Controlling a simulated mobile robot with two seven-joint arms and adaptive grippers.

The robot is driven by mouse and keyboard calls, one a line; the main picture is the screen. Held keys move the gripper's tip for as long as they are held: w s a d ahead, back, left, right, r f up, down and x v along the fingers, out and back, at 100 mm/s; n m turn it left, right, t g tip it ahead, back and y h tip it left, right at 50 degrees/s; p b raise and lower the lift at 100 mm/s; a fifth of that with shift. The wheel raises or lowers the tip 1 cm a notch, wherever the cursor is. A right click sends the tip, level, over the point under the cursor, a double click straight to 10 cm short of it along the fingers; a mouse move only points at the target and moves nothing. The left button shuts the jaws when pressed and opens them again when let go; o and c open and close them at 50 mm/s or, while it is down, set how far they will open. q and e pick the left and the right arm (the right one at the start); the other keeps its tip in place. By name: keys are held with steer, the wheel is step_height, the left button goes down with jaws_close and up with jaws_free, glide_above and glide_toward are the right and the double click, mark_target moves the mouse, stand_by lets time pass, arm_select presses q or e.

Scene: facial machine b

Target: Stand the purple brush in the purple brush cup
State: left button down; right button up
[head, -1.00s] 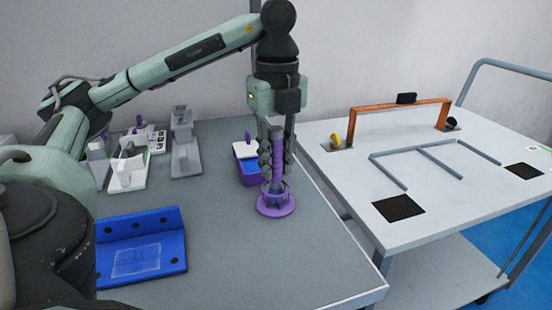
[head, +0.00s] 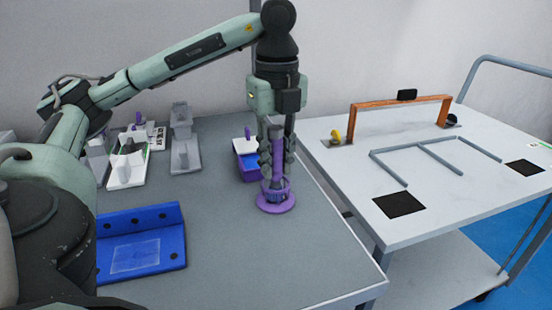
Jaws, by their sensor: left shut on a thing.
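The purple brush (head: 277,166) is upright in my left gripper (head: 277,157), which is shut on it and points straight down. The brush's lower end is inside the purple brush cup (head: 276,205), a round purple base with an open ring-like holder on the grey table. The fingers are just above the cup and flank the brush handle. Whether the brush touches the cup's bottom cannot be told. My right gripper is not in view.
A purple box with blue contents and a white lid (head: 246,148) stands just behind the cup. A blue angled plate (head: 140,245) lies at the front left. Grey and white fixtures (head: 185,150) stand at the back left. A white cart (head: 435,215) with an orange arch stands at right.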

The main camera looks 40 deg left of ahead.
mark_target(276, 128)
arm_select(q)
steer(key=shift+f, duration=0.15)
steer(key=c, duration=1.3)
jaws_free()
steer(key=shift+d+r, duration=0.15)
steer(key=shift+r, duration=5.9)
